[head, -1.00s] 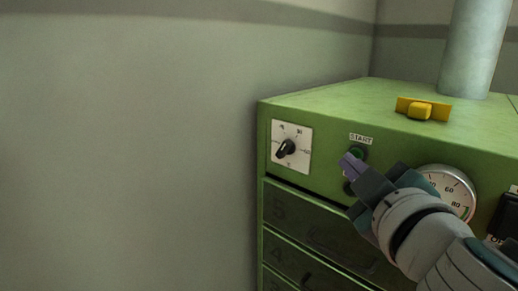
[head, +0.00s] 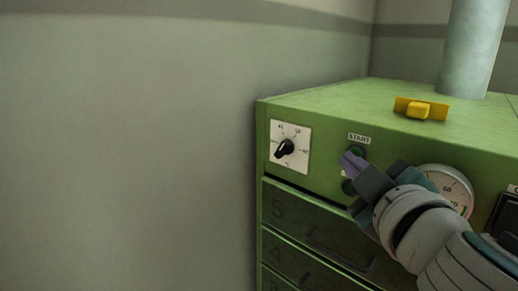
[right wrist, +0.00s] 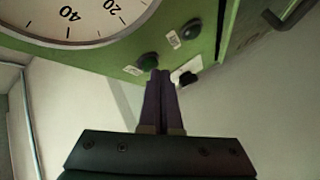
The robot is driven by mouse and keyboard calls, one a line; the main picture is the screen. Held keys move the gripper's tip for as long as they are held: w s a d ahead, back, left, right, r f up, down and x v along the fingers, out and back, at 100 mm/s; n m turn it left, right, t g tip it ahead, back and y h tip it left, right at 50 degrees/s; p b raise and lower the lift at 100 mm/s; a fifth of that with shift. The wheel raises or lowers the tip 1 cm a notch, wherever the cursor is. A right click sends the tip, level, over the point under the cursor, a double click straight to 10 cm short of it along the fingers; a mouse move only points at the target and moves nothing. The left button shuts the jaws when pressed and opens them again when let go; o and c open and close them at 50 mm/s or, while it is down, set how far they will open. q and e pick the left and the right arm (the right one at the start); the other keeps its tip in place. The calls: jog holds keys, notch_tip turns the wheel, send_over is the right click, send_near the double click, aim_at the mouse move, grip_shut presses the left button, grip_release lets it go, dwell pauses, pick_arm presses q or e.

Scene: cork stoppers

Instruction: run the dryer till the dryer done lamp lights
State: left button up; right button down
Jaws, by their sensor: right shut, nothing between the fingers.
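A timer dial (head: 285,148) with a black knob is at the panel's left. I cannot make out a done lamp. My left gripper is not in view.
A round gauge (head: 449,188) is partly behind my right arm. Numbered drawers (head: 310,232) lie below the panel. A yellow piece (head: 420,110) and a thick pipe (head: 472,45) are on top. A dark box (head: 506,214) is at the right edge. The left is bare wall.

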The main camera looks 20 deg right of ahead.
dwell(0.4)
jog(key=shift+s+a, duration=0.3)
jog(key=shift+a, duration=0.4)
jog(key=a, duration=0.1)
jog(key=s+a+b, duration=0.1)
jog(key=a, duration=0.1)
jog(key=s+a+b, duration=0.1)
jog(key=shift+a, duration=0.35)
jog(key=shift+d, duration=0.1)
dwell(0.5)
